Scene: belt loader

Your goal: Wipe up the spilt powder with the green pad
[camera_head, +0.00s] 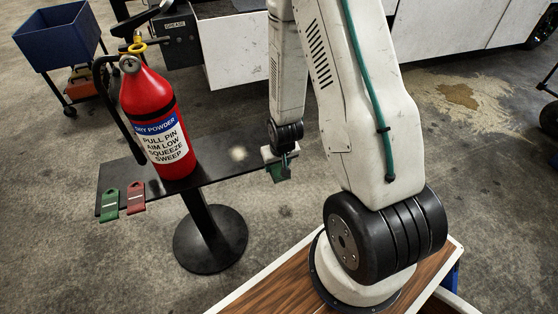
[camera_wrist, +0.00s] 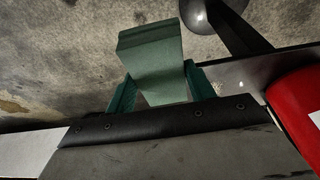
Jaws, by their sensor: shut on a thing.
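My gripper (camera_head: 279,165) is at the right end of a narrow black table (camera_head: 218,162). It is shut on the green pad (camera_head: 280,174), which also shows between the teal fingers in the wrist view (camera_wrist: 152,62). In the wrist view the pad lies over floor, beside the table top. I cannot tell whether it touches the table edge. The spilt powder (camera_head: 238,153) is a small pale patch on the table, left of the pad. A faint light spot on the table top in the wrist view (camera_wrist: 243,84) may be the powder.
A red fire extinguisher (camera_head: 152,120) stands upright on the table, left of the powder. A green tag (camera_head: 109,205) and a red tag (camera_head: 136,197) lie at the table's left front edge. A blue bin cart (camera_head: 60,40) and a grease box (camera_head: 178,35) stand behind.

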